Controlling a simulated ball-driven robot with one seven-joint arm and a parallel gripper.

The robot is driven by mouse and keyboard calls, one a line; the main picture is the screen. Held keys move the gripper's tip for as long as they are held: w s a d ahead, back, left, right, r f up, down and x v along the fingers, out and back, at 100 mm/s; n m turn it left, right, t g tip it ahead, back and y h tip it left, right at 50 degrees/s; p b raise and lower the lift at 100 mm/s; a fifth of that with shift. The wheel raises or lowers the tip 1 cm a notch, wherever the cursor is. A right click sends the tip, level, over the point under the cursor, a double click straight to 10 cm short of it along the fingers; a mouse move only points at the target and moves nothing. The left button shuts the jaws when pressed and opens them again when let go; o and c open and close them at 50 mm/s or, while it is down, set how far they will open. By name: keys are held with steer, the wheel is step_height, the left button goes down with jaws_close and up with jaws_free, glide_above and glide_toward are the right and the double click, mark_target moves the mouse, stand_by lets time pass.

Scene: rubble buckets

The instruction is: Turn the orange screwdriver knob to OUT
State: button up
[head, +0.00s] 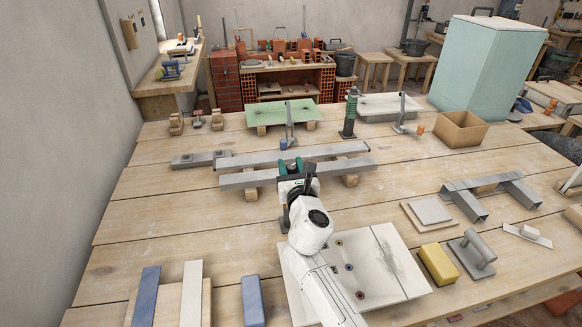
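A small orange piece (420,130), perhaps the orange screwdriver knob, sits beside a grey lever stand (402,112) in the back right part of the table. It is too small to show a pointer or any OUT mark. My gripper (296,168) is in the middle of the table, at the grey metal bars, well to the left of and nearer than the orange piece. My arm and wrist hide most of the gripper, so I cannot tell whether its fingers are open or holding anything.
Grey bars (345,165) rest on wooden blocks around the gripper. A green-coiled post (349,113), a cardboard box (460,130) and a large pale blue cabinet (485,65) stand towards the back. A yellow sponge (438,264) lies front right. Bare planks lie right of centre.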

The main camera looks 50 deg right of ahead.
steer(key=c, duration=0.5)
steer(key=shift+h+b, duration=0.3)
steer(key=shift+f+m+g+h+b, duration=0.15)
steer(key=shift+m+g+h+b, duration=0.35)
steer(key=shift+m+g+h, duration=0.15)
steer(key=m+g+h+b, duration=0.1)
steer(key=m+g+h, duration=0.1)
steer(key=g, duration=0.1)
steer(key=shift+w+a+m+h, duration=0.1)
steer(key=shift+m+h, duration=0.15)
steer(key=m+g+h, duration=0.2)
steer(key=m+g, duration=0.1)
steer(key=g, duration=0.1)
steer(key=shift+g+h+b, duration=0.25)
steer(key=shift+h+b, duration=0.05)
steer(key=shift+b, duration=0.1)
steer(key=shift+m+g+h+b, duration=0.35)
steer(key=shift+m+g+h, duration=0.15)
steer(key=shift+m+g, duration=1.4)
steer(key=shift+g, duration=0.4)
steer(key=o, duration=1)
steer(key=shift+c, duration=0.2)
